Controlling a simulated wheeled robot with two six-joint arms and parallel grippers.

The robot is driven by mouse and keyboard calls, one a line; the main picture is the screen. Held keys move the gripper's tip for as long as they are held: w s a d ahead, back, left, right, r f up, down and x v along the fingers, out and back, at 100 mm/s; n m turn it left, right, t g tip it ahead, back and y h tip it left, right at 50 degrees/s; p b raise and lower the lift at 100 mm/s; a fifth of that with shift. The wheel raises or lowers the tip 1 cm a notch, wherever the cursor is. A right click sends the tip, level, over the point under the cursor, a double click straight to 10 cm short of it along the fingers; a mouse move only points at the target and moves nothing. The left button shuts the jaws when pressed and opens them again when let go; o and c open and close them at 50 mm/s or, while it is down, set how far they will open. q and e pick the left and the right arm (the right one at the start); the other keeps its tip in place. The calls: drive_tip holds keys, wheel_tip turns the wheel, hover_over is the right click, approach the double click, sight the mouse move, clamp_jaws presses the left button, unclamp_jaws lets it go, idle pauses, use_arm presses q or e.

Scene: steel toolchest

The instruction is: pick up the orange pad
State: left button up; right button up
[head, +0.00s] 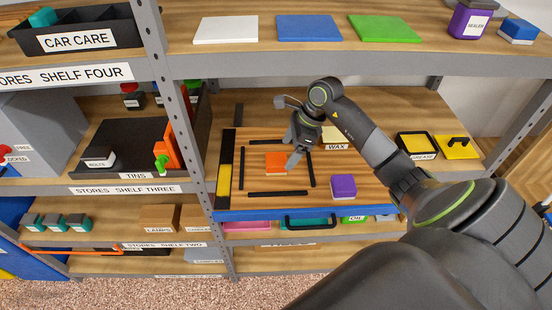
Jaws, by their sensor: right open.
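The orange pad (275,163) lies flat on the wooden board of the middle shelf, inside a frame of dark strips. My right gripper (291,158) reaches in from the right and points down at the pad's right side. It is open, with nothing seen between its fingers. One finger overlaps the pad's right edge in the picture; I cannot tell whether it touches. My left gripper is not in view.
Dark strips (278,194) surround the pad. A shelf post (194,150) stands at left, and the upper shelf (330,62) overhangs behind.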

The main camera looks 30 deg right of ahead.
sight(278, 159)
drive_tip(key=shift+w+a, duration=0.25)
drive_tip(key=shift+a, duration=0.1)
drive_tip(key=shift+w+a+p, duration=0.15)
drive_tip(key=shift+a+p, duration=0.05)
drive_tip(key=shift+p, duration=0.1)
drive_tip(key=p+x, duration=0.2)
drive_tip(key=x, duration=0.2)
drive_tip(key=shift+w+a+f, duration=0.1)
drive_tip(key=shift+a, duration=0.05)
drive_tip(key=shift+f, duration=0.4)
drive_tip(key=c, duration=1.2)
drive_tip(key=shift+o, duration=0.2)
